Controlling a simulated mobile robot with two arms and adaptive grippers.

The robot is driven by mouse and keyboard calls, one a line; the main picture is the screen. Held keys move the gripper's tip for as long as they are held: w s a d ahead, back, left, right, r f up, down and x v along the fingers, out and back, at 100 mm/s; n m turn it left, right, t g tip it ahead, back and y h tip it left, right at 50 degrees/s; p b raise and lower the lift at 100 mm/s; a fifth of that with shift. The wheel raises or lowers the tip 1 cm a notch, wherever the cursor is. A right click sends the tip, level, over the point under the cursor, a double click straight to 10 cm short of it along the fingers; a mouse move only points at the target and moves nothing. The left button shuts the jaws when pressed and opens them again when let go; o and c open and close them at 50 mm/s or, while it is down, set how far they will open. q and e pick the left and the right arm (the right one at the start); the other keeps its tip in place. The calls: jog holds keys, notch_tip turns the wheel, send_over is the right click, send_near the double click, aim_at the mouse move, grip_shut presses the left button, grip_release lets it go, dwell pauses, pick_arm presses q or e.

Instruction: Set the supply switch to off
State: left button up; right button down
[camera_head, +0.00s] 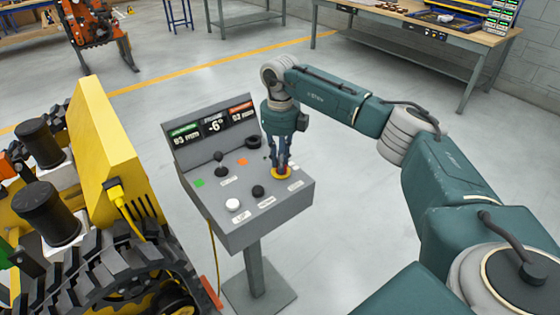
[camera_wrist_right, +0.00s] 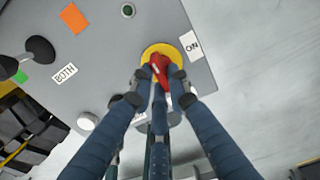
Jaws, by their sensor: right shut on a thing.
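The supply switch is a red handle (camera_wrist_right: 158,64) on a round yellow plate (camera_wrist_right: 152,50) in the right wrist view. The yellow plate (camera_head: 274,175) also shows at the right side of the grey console (camera_head: 262,213) in the head view. A white label (camera_wrist_right: 191,45) reading ON upside down lies beside the plate. My right gripper (camera_head: 281,165) points down onto the switch. In the right wrist view the fingers of my right gripper (camera_wrist_right: 160,76) are shut around the red handle and hide part of it. My left gripper is not in view.
A yellow tracked carrier (camera_head: 108,150) stands close on the left. A workbench (camera_head: 425,34) stands at the back right. Open floor lies behind the console.

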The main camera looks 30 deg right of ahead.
jog(key=shift+r, duration=0.1)
dwell(0.5)
jog(key=c, duration=1.7)
grip_release()
jog(key=shift+o, duration=0.2)
notch_tip(320, 180, up, 12)
